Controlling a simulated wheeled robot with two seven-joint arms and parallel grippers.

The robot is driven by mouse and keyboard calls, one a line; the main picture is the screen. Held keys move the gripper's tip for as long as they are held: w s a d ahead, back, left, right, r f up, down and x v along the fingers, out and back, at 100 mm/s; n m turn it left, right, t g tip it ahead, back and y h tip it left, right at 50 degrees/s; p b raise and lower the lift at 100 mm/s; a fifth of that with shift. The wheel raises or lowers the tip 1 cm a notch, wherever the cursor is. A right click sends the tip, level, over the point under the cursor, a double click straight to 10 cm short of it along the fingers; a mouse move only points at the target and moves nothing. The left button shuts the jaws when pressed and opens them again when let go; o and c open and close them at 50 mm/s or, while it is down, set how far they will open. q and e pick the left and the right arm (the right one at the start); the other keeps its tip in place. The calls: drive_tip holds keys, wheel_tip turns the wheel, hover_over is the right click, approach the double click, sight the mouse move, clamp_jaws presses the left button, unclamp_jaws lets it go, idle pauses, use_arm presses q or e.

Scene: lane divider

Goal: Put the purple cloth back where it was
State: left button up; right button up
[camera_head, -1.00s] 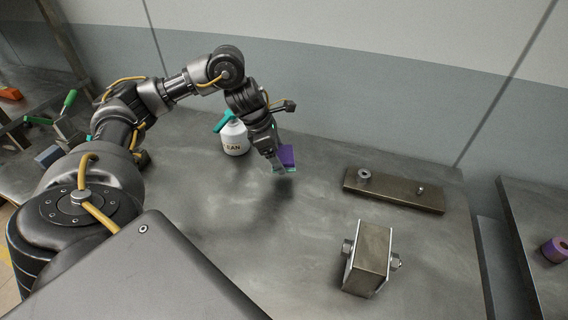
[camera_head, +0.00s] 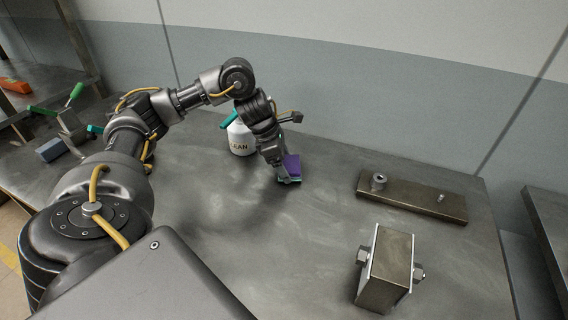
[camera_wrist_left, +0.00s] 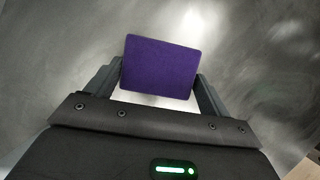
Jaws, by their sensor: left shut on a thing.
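Whether the cloth touches the table I cannot tell. In the left wrist view the cloth (camera_wrist_left: 160,68) is a flat purple rectangle between the two fingers of my left gripper (camera_wrist_left: 160,85). My right gripper is not in view.
A white spray bottle (camera_head: 240,140) marked CLEAN stands just behind and left of the left gripper. A metal bar with posts (camera_head: 411,199) and a metal block with bolts (camera_head: 386,270) lie to the right. The table's middle (camera_head: 290,240) is clear.

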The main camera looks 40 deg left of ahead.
use_arm(q)
drive_tip(key=shift+d+f, duration=0.1)
drive_tip(key=shift+f, duration=0.25)
drive_tip(key=o, duration=1)
drive_tip(key=shift+f, duration=0.15)
drive_tip(key=shift+c, duration=0.2)
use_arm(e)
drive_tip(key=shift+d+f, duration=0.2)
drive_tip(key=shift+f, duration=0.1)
use_arm(q)
drive_tip(key=shift+r, duration=0.3)
drive_tip(key=p+v, duration=0.4)
drive_tip(key=v, duration=0.8)
drive_tip(key=shift+r+p, duration=0.15)
drive_tip(key=shift+p, duration=0.15)
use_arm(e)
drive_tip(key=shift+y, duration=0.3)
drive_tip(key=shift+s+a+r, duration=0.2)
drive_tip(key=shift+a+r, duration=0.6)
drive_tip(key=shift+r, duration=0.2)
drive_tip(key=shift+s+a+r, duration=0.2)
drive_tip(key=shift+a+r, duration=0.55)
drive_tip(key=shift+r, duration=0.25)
